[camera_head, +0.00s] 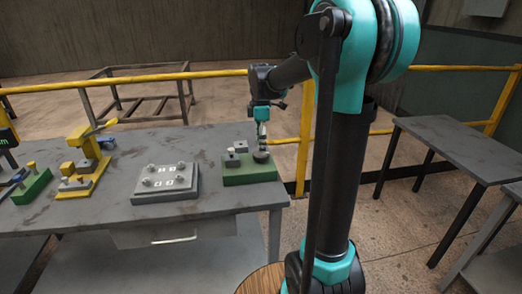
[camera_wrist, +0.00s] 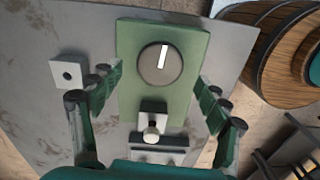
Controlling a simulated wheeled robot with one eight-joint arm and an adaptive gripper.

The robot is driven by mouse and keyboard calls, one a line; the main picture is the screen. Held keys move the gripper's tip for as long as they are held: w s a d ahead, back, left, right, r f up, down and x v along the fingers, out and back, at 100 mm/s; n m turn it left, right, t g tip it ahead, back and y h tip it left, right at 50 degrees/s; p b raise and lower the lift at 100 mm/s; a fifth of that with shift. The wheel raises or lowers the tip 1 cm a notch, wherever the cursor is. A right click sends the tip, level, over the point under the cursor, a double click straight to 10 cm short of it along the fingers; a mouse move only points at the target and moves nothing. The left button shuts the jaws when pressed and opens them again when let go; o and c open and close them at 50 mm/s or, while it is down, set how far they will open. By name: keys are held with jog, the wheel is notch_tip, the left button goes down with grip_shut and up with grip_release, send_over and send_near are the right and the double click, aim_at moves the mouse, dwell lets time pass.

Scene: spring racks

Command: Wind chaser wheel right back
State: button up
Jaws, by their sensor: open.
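The chaser wheel seems to be the dark grey round knob (camera_wrist: 157,64) on a green block (camera_wrist: 190,40) in the wrist view. A white stripe on it runs from its centre toward the top, leaning slightly right. In the head view the knob (camera_head: 261,157) sits on the right part of the green block (camera_head: 240,178), at the table's right end. My gripper (camera_head: 262,137) is above the knob, pointing down. In the wrist view its fingers (camera_wrist: 155,78) are spread wide on either side of the block, with nothing between them touched; the gap to the knob's height is unclear.
A small grey block with a pale round pin (camera_wrist: 151,133) stands on the green block near the knob. A white plate with a dark hole (camera_wrist: 67,74) lies left. On the table (camera_head: 120,210) are a grey panel (camera_head: 165,184) and a yellow fixture (camera_head: 84,165). A yellow rail (camera_head: 225,73) runs behind.

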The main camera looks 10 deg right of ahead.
notch_tip(320, 180, up, 9)
jog(key=shift+f, duration=0.15)
jog(key=shift+s, duration=0.1)
dwell(0.3)
